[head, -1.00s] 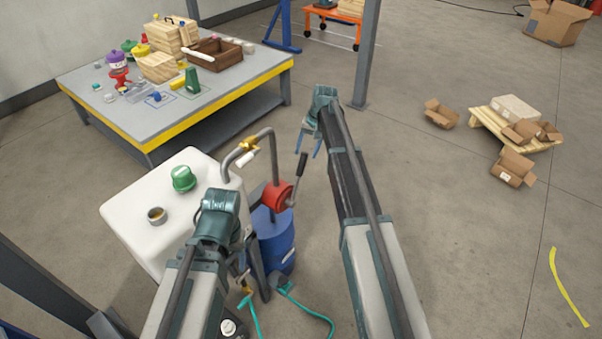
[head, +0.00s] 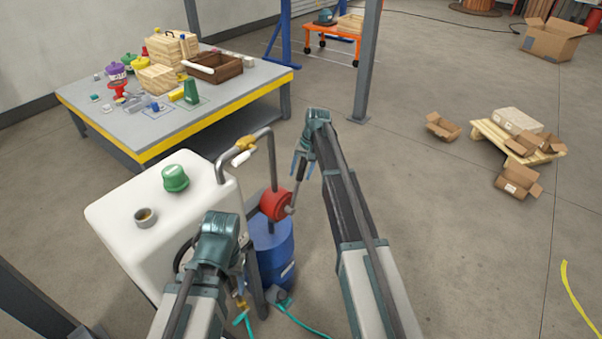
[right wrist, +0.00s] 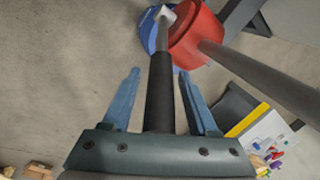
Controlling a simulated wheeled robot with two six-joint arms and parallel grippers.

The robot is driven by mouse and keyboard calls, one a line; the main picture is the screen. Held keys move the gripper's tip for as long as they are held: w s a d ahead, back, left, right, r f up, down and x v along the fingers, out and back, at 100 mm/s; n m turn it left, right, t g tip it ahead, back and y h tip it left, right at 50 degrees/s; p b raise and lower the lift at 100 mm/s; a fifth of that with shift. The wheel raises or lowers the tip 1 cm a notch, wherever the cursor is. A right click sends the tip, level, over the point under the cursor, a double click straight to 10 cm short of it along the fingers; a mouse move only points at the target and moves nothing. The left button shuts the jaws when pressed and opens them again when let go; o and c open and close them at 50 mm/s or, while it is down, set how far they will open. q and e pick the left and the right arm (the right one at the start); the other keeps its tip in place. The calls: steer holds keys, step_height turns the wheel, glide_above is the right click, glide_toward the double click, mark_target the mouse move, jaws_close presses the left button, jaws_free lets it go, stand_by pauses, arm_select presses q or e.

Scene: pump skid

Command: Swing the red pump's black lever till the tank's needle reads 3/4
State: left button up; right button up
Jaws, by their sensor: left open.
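The red pump (head: 275,205) sits on a pipe above a blue drum (head: 270,250); it also shows in the right wrist view (right wrist: 192,35). Its black lever (head: 301,172) points up, partly hidden by my right gripper (head: 300,164). In the right wrist view, the lever's black grip (right wrist: 160,95) lies between the two spread fingers of my right gripper (right wrist: 158,98), with gaps on both sides. The white tank (head: 130,225) stands left of the pump. No needle is visible. My left gripper (head: 240,288) points down beside the tank, open, its fingers partly hidden.
A workbench (head: 190,125) with a yellow edge, wooden blocks and small items stands behind the tank. A steel post (head: 366,60) rises behind the pump. Boxes and a pallet (head: 520,150) are far right, with open floor between.

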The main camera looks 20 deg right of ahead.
jaws_close()
stand_by(1.2)
